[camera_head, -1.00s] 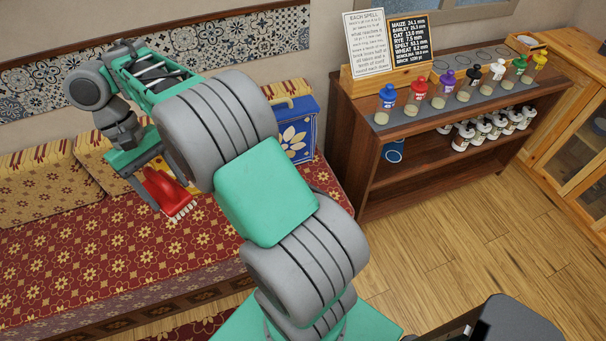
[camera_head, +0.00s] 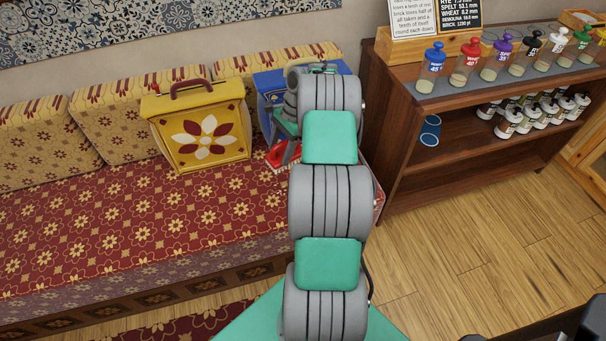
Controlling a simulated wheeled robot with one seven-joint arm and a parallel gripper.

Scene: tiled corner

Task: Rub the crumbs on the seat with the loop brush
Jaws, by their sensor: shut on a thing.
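The red loop brush (camera_head: 281,157) is low over the right part of the patterned red seat (camera_head: 120,220), between a yellow box and my arm. My gripper (camera_head: 289,152) is shut on it; only part of the gripper shows, as my arm links cover the rest. I cannot tell whether the bristles touch the seat. A few tiny pale specks, perhaps crumbs, lie on the seat just below the brush (camera_head: 281,181); the seat's pattern makes them hard to make out.
The yellow box (camera_head: 203,138) with a flower stands on the seat, left of the brush. A blue box (camera_head: 271,88) stands behind my arm. Cushions (camera_head: 125,120) line the wall. A wooden shelf (camera_head: 405,160) with jars is at the right. The seat's left part is clear.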

